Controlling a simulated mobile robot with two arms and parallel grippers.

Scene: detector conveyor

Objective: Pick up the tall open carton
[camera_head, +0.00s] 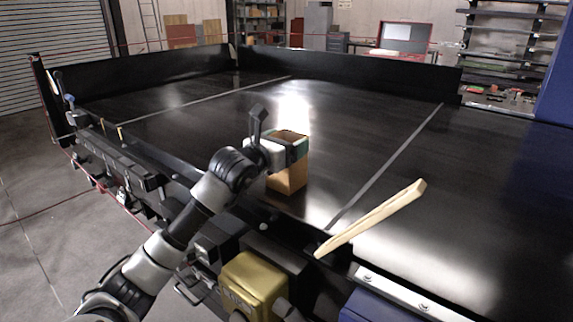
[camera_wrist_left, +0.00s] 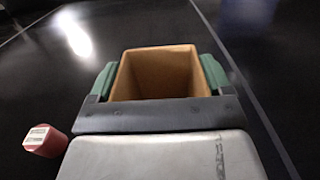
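The tall open carton (camera_head: 287,180) is brown, upright and open at the top, near the front edge of the black conveyor belt. My left gripper (camera_head: 288,150) is around its upper part. In the left wrist view, the open carton (camera_wrist_left: 158,72) lies between the two green fingers of my left gripper (camera_wrist_left: 160,78), one against each side wall, with no gap that I can see. The inside that shows looks empty. In the head view the carton's base appears on or very near the belt; part of the carton is hidden by the gripper. My right gripper is not in view.
A red item with white marks (camera_wrist_left: 45,140) stands to the left of the gripper in the left wrist view. Black walls (camera_head: 350,75) border the belt's back. The belt behind the carton is clear.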

